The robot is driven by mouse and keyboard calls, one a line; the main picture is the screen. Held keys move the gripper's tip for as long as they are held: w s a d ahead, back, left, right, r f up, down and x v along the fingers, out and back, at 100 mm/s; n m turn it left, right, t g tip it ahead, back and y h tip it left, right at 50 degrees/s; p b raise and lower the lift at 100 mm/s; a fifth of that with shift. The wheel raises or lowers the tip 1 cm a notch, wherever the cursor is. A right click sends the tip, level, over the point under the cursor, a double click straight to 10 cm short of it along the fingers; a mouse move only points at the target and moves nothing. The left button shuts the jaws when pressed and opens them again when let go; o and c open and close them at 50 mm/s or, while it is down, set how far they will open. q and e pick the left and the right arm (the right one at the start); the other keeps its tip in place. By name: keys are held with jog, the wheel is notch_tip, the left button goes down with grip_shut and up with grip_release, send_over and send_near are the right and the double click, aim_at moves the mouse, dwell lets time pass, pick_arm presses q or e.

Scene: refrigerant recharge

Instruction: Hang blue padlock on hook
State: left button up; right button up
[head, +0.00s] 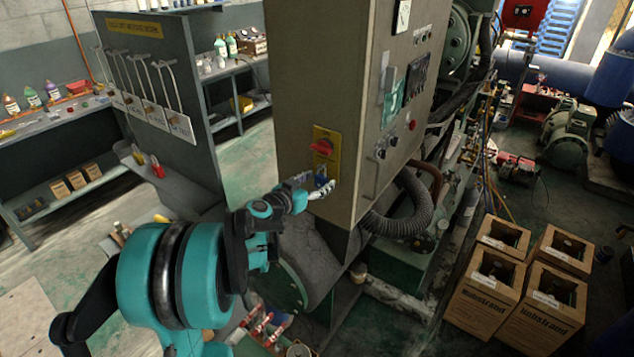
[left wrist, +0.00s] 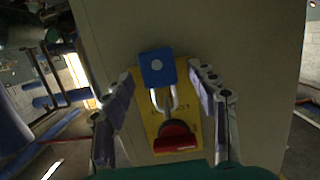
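The blue padlock (left wrist: 157,68) is at the yellow plate (head: 326,154) on the cabinet, below the red rotary switch (head: 322,147) in the head view. In the left wrist view its shackle points toward the red switch (left wrist: 176,138); whether it is threaded through anything there is unclear. My left gripper (head: 318,188) is at the cabinet face. In the left wrist view its fingers (left wrist: 161,76) are spread on both sides of the padlock, with gaps visible. Several metal hooks (head: 143,85) with white tags are on the grey board at left. My right gripper is not in view.
The grey cabinet (head: 310,85) stands upright before my left arm. A small red item (head: 157,167) stands on the ledge below the hook board. Cardboard boxes (head: 486,290) stand on the floor at right. Open green floor (head: 250,160) lies between board and cabinet.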

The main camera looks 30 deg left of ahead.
pick_arm(q)
jog(key=d+v, duration=0.1)
jog(key=v, duration=1.1)
jog(key=s+d+f+g+h+b, duration=0.1)
jog(key=s+d+f+g+b, duration=0.2)
jog(key=d, duration=0.5)
jog(key=s+d+f+g+h, duration=0.1)
jog(key=d+f+g, duration=0.1)
jog(key=d+f, duration=0.4)
jog(key=s+d+f+g+y+b, duration=0.1)
jog(key=s+d+f, duration=0.2)
jog(key=s, duration=0.3)
jog(key=s+d+f+n+g+y+b, duration=0.1)
jog(key=s+d+f+g+y+b, duration=0.1)
jog(key=s, duration=0.5)
jog(key=shift+d+f+g, duration=0.3)
jog(key=shift+d+f, duration=0.45)
jog(key=shift+d, duration=0.45)
